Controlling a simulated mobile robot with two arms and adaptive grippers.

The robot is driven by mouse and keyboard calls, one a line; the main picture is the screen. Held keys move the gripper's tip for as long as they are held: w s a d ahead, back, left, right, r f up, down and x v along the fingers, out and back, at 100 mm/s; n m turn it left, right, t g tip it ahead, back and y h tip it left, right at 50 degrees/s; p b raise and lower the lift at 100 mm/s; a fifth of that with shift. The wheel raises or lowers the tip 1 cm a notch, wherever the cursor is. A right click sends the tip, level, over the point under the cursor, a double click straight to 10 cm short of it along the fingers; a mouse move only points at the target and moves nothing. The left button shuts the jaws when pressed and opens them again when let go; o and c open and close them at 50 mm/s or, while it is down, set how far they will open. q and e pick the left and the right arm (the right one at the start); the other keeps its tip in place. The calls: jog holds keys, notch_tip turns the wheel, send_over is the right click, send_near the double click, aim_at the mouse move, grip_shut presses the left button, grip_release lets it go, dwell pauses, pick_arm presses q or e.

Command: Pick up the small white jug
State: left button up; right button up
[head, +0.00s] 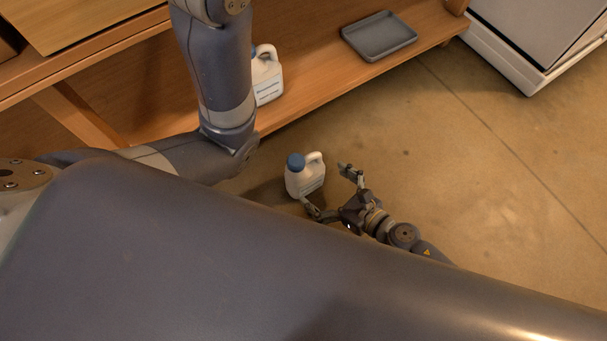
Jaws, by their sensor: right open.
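A small white jug (304,179) with a blue cap and a side handle stands upright on the floor in the middle of the head view. My right gripper (329,190) is open just to the right of and in front of it. One finger is near the jug's lower right side, and the other is raised to the right of the handle. Whether a finger touches the jug I cannot tell. A second white jug (268,82) stands on the low wooden shelf, partly hidden behind my arm. My left gripper is not in view.
The wooden shelf (318,84) runs along the back and holds a grey tray (379,37). A white cabinet (535,40) stands at the upper right. The concrete floor to the right is clear. My large grey body part hides the lower left.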

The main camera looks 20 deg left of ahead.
jog(key=b+x, duration=0.1)
jog(key=x, duration=0.2)
jog(key=b+x, duration=0.1)
jog(key=x, duration=0.2)
jog(key=shift+s+a, duration=0.1)
jog(key=shift+a, duration=0.25)
jog(key=c, duration=1.2)
jog(key=shift+r, duration=0.1)
jog(key=c, duration=0.4)
jog(key=shift+r, duration=0.15)
